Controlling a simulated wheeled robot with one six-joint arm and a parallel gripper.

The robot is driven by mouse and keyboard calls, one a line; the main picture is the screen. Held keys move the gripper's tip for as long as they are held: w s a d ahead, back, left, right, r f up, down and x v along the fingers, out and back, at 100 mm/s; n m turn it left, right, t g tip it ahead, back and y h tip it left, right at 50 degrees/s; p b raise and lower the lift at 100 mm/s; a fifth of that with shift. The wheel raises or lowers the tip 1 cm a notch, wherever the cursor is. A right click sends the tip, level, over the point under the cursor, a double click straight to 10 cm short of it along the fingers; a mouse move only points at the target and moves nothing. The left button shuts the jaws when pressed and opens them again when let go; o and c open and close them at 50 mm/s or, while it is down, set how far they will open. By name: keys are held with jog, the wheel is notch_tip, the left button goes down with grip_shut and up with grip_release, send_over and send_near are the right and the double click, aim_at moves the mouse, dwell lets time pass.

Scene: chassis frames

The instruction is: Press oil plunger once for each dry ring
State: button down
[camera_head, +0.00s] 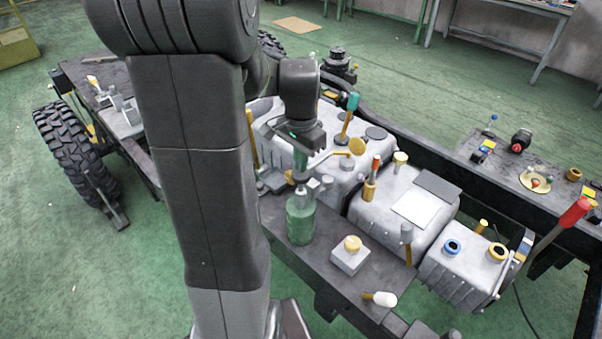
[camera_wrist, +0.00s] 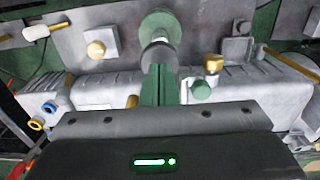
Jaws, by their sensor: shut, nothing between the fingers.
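A green oil can (camera_head: 300,222) stands on the dark front plate of the chassis, with a narrow top and a brass spout beside it. My gripper (camera_head: 300,160) points down just above the can's top, shut and empty. In the wrist view its green fingertips (camera_wrist: 158,72) are in line with a grey round cap (camera_wrist: 157,55) on the can (camera_wrist: 160,28). I cannot tell whether they touch it. A blue ring (camera_head: 452,247) and a yellow ring (camera_head: 497,252) sit on the right grey tank. Whether either is dry cannot be told.
A small grey box with a yellow knob (camera_head: 351,255) and a white-tipped handle (camera_head: 380,298) are right of the can. Several levers rise from the grey housings behind, including an orange one (camera_head: 371,180). A red-handled lever (camera_head: 570,218) stands at far right.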

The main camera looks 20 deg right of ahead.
jog(key=shift+f+b, duration=1.05)
jog(key=shift+f, duration=0.6)
jog(key=shift+r, duration=0.1)
notch_tip(320, 180, up, 8)
jog(key=p, duration=0.6)
jog(key=shift+f, duration=0.25)
jog(key=m, duration=0.2)
jog(key=r+m+p, duration=0.1)
jog(key=m, duration=0.3)
jog(key=shift+r+p, duration=0.3)
jog(key=shift+r, duration=0.05)
jog(key=shift+f+m+b, duration=2.15)
jog(key=shift+f+m, duration=0.55)
jog(key=shift+m, duration=0.2)
